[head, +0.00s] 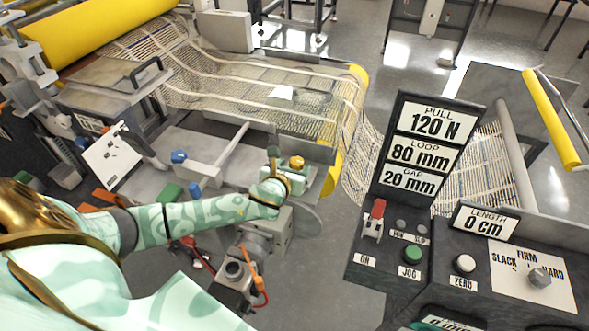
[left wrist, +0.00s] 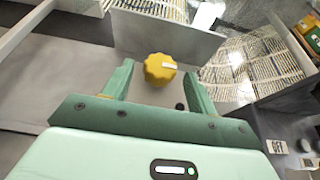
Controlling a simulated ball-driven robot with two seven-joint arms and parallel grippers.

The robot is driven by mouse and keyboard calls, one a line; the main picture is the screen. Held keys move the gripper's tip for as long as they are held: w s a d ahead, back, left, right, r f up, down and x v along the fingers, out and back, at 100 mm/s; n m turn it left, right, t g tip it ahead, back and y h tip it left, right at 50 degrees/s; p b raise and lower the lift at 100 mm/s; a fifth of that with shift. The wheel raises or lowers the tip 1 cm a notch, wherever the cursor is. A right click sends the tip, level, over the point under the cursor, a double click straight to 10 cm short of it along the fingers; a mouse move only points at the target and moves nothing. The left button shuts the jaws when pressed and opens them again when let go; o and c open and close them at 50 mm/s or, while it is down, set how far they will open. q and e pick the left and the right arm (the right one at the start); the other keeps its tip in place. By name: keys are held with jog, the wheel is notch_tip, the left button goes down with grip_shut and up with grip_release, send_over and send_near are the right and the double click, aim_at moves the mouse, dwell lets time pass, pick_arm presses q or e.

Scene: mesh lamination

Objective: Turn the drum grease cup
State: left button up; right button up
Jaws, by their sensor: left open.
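My right gripper is in neither view.
A control console (head: 400,262) with PULL, LOOP, GAP and LENGTH displays, a red switch and a green button stands at right. Mesh (head: 235,85) runs over the machine from a yellow roll (head: 95,30). A grey upright plate (left wrist: 165,35) stands behind the cup.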

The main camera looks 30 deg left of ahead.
pick_arm(q)
jog(key=shift+w+a+f, duration=0.1)
jog(key=shift+w+f, duration=0.1)
jog(key=shift+w, duration=0.2)
jog(key=c, duration=1)
jog(key=shift+a+r, duration=0.1)
jog(key=shift+a, duration=0.05)
